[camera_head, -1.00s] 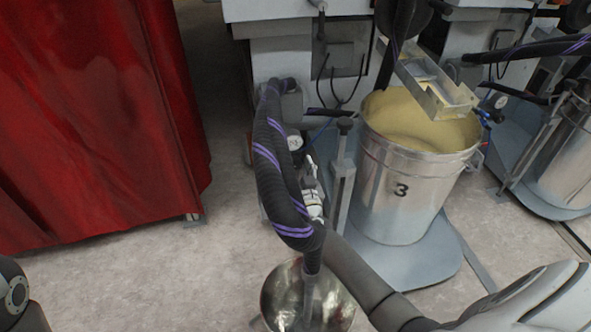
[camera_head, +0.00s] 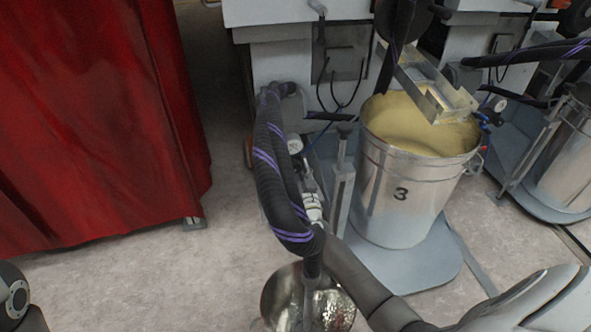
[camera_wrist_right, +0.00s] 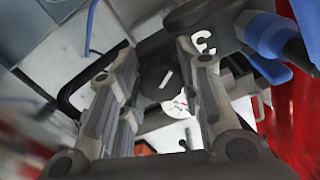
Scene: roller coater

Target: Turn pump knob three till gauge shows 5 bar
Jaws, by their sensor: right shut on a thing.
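The black pump knob (camera_wrist_right: 155,76) with a white mark sits between the fingers of my right gripper (camera_wrist_right: 158,92) in the right wrist view, and the gripper is shut on it. A white "3" label (camera_wrist_right: 204,42) is beside it. A round white gauge (camera_wrist_right: 177,106) shows just below the knob, partly hidden; its reading is too small to tell. In the head view, the gauge (camera_head: 295,145) is by the black hose, and my right gripper (camera_head: 312,203) is largely hidden behind the hose. My left gripper is out of view.
A black hose with purple stripes (camera_head: 268,160) runs down in front into a shiny metal bowl (camera_head: 282,302). A metal bucket marked 3 (camera_head: 400,205) holds yellowish liquid on a grey base. A red curtain (camera_head: 90,120) hangs at the left; the floor between is clear.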

